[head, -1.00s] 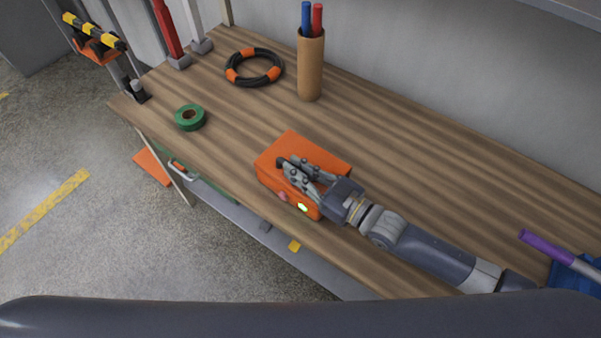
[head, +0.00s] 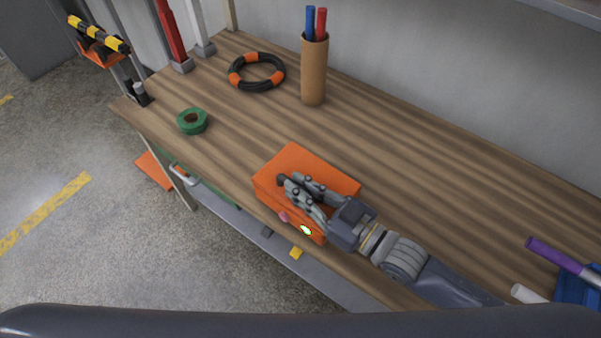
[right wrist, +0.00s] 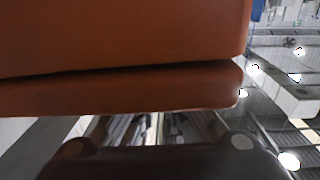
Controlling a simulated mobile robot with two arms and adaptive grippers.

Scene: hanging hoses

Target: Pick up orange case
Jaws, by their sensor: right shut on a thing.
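The orange case (head: 318,168) is a box at the front edge of the wooden workbench, with a pink spot and a glowing green-white spot on its front side. My right gripper (head: 296,196) reaches it from the right and is shut on it, its fingers lying along the case's near side. In the right wrist view the orange case (right wrist: 120,45) fills the upper left, close to the camera, with a dark seam across it. Whether the case touches the bench is hard to tell. My left gripper does not show.
A green tape roll (head: 192,121), a black and orange ring (head: 257,71) and a brown cup (head: 314,75) with blue and red sticks stand farther back on the workbench (head: 430,185). A purple-handled tool (head: 550,250) lies at the right. The bench middle is clear.

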